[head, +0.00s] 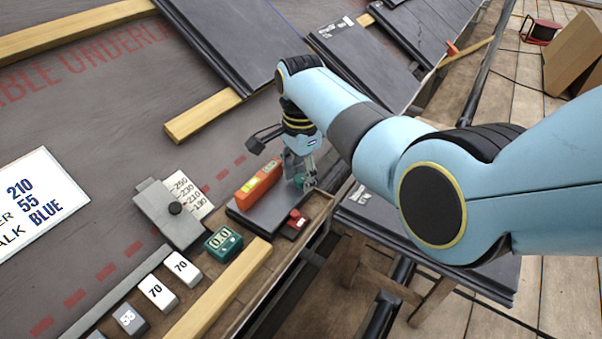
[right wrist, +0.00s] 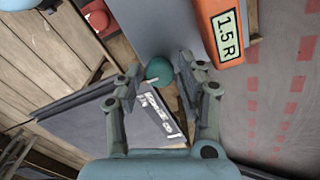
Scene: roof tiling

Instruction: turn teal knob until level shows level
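The teal knob (right wrist: 159,70) shows as a round ball in the right wrist view, beside the grey slate under the level. In the head view it is partly hidden by my gripper (head: 300,182). The orange level (head: 259,184) lies on a small dark slate (head: 275,213); its display reads 1.5 R in the right wrist view (right wrist: 228,25). My right gripper (right wrist: 160,76) is open, with its fingers on either side of the knob and gaps showing. Whether it touches the knob is unclear. My left gripper is out of view.
A teal box with a digital display (head: 223,243), a red knob piece (head: 296,219) and a grey gauge block (head: 172,212) stand near the slate. Several numbered blocks (head: 158,292) line the lower left. Wooden battens (head: 202,115) and dark slates (head: 215,40) lie further up the roof.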

